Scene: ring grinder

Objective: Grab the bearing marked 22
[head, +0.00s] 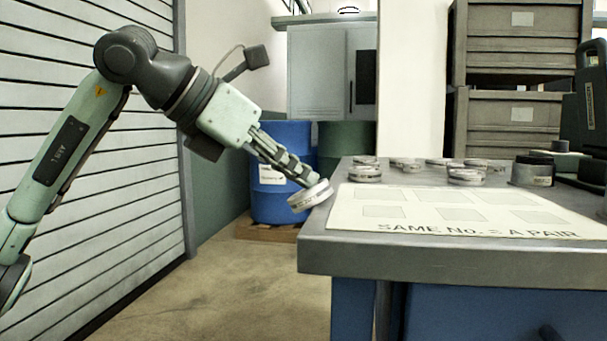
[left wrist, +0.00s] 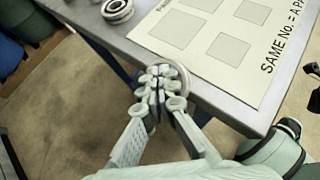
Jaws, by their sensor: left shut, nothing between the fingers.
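My left gripper (head: 306,180) reaches down from the left to the table's left edge. In the left wrist view its fingers (left wrist: 160,80) are shut together with nothing between them. A pale metal ring bearing (head: 310,195) is right at the fingertips, tilted, beside the table edge. Its curved rim (left wrist: 186,82) shows behind the fingers in the left wrist view. I cannot tell whether it hangs on the fingers or only touches them. Its marking is too small to read. Several other bearings lie on the table, such as one at the near left (head: 365,175); no number 22 is legible.
The grey table (head: 400,258) carries a white mat (head: 410,222) with grey squares and the words "SAME No. = A PAIR". A dark-lidded jar (head: 533,172) stands at the back right. A blue barrel (head: 275,205) stands on the floor behind. Floor left of the table is clear.

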